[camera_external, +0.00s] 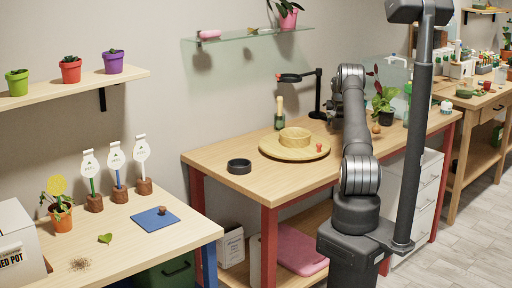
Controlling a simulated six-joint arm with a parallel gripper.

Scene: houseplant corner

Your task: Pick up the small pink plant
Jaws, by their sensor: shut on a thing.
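A plant in a pink pot (288,19) with dark green leaves stands near the right end of the glass wall shelf, cut by the top edge. Dark red leaves (374,72) show just right of my arm, above a leafy plant in a dark pot (386,117); I cannot tell whether they belong to it. My gripper end (336,112) shows only as dark parts at the left edge of my arm, over the back of the middle table. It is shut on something. My arm hides the jaws and what they hold.

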